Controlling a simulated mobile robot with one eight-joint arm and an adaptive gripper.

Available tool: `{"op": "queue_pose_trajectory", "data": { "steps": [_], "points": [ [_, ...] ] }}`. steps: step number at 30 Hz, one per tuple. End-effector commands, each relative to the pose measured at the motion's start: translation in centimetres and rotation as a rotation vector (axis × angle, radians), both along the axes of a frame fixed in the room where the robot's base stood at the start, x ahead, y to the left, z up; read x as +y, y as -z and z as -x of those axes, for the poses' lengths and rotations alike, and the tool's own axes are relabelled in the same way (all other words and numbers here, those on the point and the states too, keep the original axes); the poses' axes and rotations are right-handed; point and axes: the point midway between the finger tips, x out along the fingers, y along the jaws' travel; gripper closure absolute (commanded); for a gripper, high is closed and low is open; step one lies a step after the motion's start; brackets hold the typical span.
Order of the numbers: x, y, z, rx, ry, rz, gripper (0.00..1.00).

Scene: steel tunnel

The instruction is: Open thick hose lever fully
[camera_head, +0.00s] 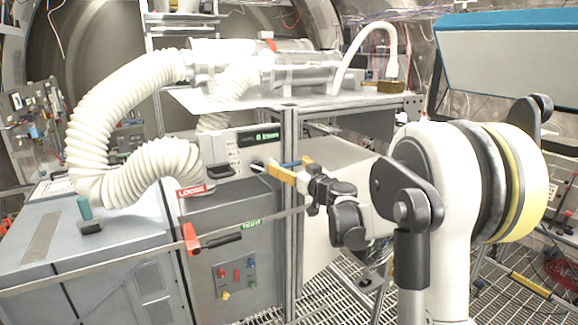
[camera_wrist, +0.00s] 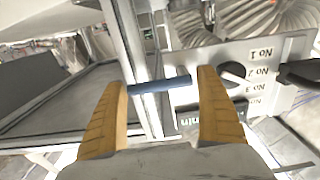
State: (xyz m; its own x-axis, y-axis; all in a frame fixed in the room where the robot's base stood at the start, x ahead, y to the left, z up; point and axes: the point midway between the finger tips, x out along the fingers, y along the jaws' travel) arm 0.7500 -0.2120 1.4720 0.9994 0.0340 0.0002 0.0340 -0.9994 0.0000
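The thick white corrugated hose (camera_head: 100,130) curves down to the grey cabinet in the head view. A red lever (camera_head: 190,238) with a black grip sits on the cabinet front, between a red LOOSE label (camera_head: 191,190) and a green TIGHT label (camera_head: 251,225). A blue bar (camera_wrist: 160,85) shows between my fingers in the wrist view; it also shows beside them in the head view (camera_head: 291,163). I cannot tell which lever belongs to the thick hose. My gripper (camera_head: 276,172) has yellow fingers, set wide apart (camera_wrist: 162,105) at the panel's right side. No grip on the bar is visible.
The control panel (camera_head: 240,143) carries a black handle (camera_head: 219,172), which also shows in the wrist view (camera_wrist: 299,74). A metal post (camera_head: 290,220) stands close to my gripper. A teal-topped knob (camera_head: 86,210) is on the left cabinet. Grated floor (camera_head: 320,298) lies below.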

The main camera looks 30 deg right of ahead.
Motion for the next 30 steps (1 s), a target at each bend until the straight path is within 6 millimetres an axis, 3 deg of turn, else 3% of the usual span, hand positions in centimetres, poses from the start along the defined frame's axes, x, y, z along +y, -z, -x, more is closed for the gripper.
{"op": "queue_pose_trajectory", "data": {
  "steps": [1,2,3,17,30],
  "points": [
    [0.0,0.0,0.0,0.0,0.0,0.0,0.46],
    [0.0,0.0,0.0,0.0,0.0,0.0,0.55],
    [0.0,0.0,0.0,0.0,0.0,0.0,0.57],
    [0.0,-0.2,0.0,-0.002,0.0,0.066,0.58],
    [0.4,-1.4,0.0,-0.015,0.001,0.418,0.58]
  ]
}}
